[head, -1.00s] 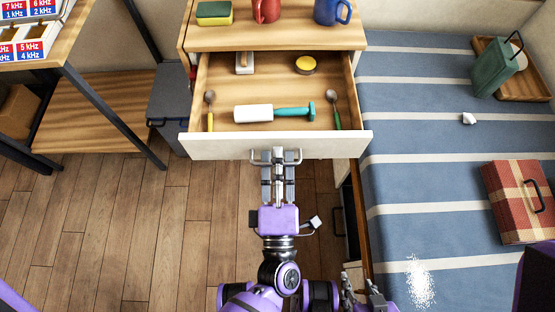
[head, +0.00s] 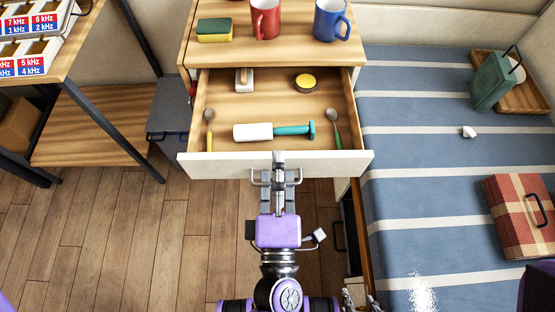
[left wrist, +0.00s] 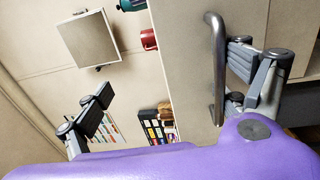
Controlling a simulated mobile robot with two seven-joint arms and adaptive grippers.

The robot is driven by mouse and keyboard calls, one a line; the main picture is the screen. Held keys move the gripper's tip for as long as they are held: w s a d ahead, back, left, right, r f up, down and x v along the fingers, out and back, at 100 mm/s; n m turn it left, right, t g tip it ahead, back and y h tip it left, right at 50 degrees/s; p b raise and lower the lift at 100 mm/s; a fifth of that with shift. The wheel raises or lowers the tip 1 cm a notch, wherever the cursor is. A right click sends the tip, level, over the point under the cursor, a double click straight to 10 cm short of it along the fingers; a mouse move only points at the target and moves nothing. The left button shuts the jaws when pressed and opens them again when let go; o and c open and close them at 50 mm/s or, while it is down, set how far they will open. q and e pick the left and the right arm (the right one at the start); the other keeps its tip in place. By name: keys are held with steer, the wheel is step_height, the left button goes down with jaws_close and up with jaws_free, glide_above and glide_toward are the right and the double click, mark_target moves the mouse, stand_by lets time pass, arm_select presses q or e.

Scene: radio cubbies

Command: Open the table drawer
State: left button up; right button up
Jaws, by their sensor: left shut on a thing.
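The table drawer (head: 215,168) is pulled out of the wooden table (head: 220,57), with its inside in plain sight. Its grey bar handle (left wrist: 217,65) is on the pale front panel. My left gripper (head: 277,182) is at the handle in the middle of the front and is shut on it. The left wrist view shows the handle between the two fingers. In the drawer lie a white-and-teal hammer (head: 290,130), two spoons (head: 333,122), a yellow-topped tin (head: 305,81) and a small block-like item (head: 244,80). My right gripper (head: 360,303) shows only its separated fingertips at the bottom edge.
A sponge (head: 214,30), a red mug (head: 265,18) and a blue mug (head: 331,20) stand on the table top. A striped bed (head: 410,150) is on the right with a checked case (head: 515,212). A shelf (head: 100,125) is on the left. Wooden floor (head: 120,240) is clear.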

arm_select(q)
steer(key=shift+s+d, duration=0.1)
steer(key=shift+s, duration=0.9)
steer(key=c, duration=0.5)
steer(key=shift+o, duration=0.2)
steer(key=shift+s, duration=0.25)
steer(key=s, duration=0.3)
steer(key=shift+r, duration=0.3)
steer(key=shift+c, duration=0.7)
steer(key=shift+s+f+b, duration=0.1)
steer(key=shift+s+b, duration=0.25)
steer(key=shift+s, duration=0.7)
steer(key=c, duration=0.8)
steer(key=shift+s+f, duration=0.4)
steer(key=shift+s, duration=0.4)
arm_select(e)
steer(key=shift+s+f, duration=0.15)
steer(key=shift+s, duration=0.2)
